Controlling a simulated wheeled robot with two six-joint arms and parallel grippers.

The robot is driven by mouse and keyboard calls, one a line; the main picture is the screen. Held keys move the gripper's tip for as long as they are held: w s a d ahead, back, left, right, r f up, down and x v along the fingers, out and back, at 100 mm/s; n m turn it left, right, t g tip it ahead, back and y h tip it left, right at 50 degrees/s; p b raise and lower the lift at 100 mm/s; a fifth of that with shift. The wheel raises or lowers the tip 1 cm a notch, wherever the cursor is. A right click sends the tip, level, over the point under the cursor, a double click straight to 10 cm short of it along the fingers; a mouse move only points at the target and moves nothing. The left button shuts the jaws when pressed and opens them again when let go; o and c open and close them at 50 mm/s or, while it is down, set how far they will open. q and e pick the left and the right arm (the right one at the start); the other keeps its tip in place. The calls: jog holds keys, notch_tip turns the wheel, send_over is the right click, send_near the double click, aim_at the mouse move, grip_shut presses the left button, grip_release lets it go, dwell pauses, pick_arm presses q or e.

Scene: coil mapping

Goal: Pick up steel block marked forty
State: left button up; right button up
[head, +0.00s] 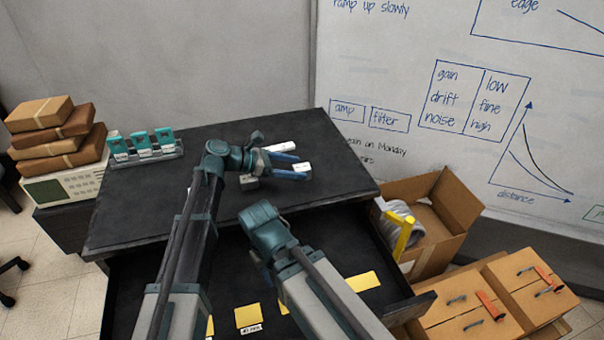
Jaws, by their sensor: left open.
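My left gripper (296,166) is over the dark table top (150,205), its blue fingers apart and pointing right. A small block with a white label (303,168) is at its fingertips; I cannot tell whether they touch it. A small grey block (249,183) lies on the table, just left of the fingers and below the gripper body. A longer white label or plate (281,147) lies behind the fingers. No mark of forty is readable on any block. My right arm reaches in over the open drawer, and its fingers are hidden.
The open drawer (130,290) holds yellow pads (248,315) with a small label (251,328). A rack of teal-and-white packs (142,152) stands at the table's back left. Cardboard boxes (470,305) stand right; an open box (432,262) holds a grey coil (400,222).

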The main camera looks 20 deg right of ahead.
pick_arm(q)
jog(key=shift+b+x, duration=0.3)
jog(key=shift+x, duration=0.75)
grip_shut()
